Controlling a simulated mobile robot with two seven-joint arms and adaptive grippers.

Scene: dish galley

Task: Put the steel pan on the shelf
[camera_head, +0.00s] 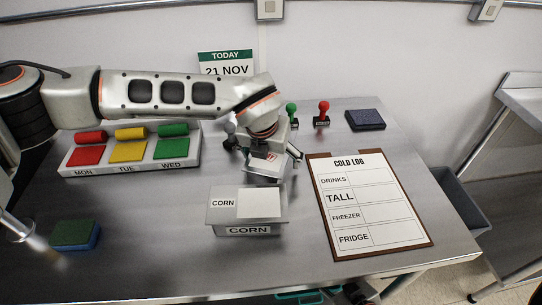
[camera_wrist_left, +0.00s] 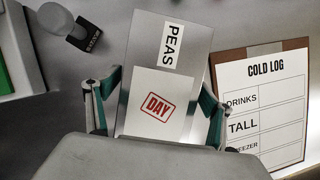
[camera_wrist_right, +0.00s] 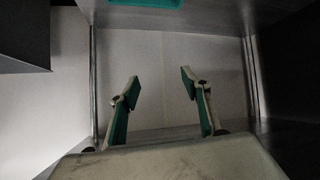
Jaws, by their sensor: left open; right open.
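My right gripper (camera_wrist_right: 160,85) is open and empty, facing a pale wall below a steel surface (camera_wrist_right: 200,18).
A COLD LOG clipboard (camera_head: 366,205) lies right of the pans. Green (camera_head: 292,113) and red (camera_head: 322,113) stamps and a dark pad (camera_head: 365,119) stand behind. A grey bin (camera_head: 460,200) is beyond the table's right edge.

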